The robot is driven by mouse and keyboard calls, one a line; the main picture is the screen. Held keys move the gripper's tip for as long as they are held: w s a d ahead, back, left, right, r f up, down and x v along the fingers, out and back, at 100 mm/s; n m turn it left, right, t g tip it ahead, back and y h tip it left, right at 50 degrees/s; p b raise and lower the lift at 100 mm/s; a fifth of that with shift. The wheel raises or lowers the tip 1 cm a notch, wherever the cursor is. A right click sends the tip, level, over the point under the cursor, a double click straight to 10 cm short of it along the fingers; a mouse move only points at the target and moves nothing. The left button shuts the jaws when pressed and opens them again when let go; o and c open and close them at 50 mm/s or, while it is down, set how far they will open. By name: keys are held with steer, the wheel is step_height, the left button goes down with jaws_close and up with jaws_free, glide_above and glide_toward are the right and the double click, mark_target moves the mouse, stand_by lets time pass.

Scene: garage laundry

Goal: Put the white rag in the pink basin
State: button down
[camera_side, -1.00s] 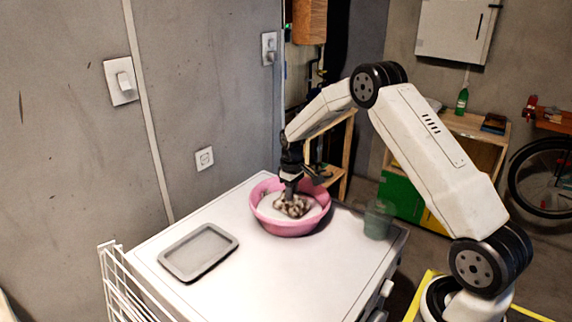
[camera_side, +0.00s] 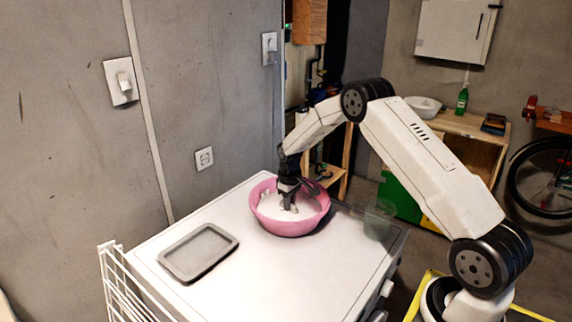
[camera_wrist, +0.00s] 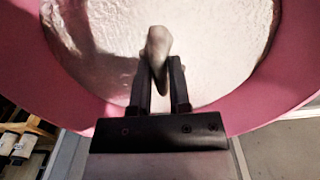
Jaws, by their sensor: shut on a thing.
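The pink basin (camera_side: 288,229) stands on the white worktop, and its rim frames the wrist view (camera_wrist: 290,70). A white, rough-looking filling (camera_wrist: 225,40) covers its inside; I cannot tell whether it is foam or cloth. My gripper (camera_side: 289,203) points down inside the basin. In the wrist view its fingers (camera_wrist: 160,80) are shut on a narrow pale piece (camera_wrist: 158,44), seemingly the white rag. Only this small part of the rag shows; the rest is hidden in or merges with the white filling.
A grey tray (camera_side: 200,251) lies on the white worktop (camera_side: 260,280) left of the basin. A clear greenish cup (camera_side: 379,219) stands to the right, near the edge. A white wire rack (camera_side: 120,290) flanks the left edge. The front of the worktop is clear.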

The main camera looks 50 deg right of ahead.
steer(key=shift+f, duration=0.1)
steer(key=c, duration=0.6)
jaws_free()
step_height(320, 180, up, 12)
steer(key=shift+r, duration=0.2)
stand_by(0.7)
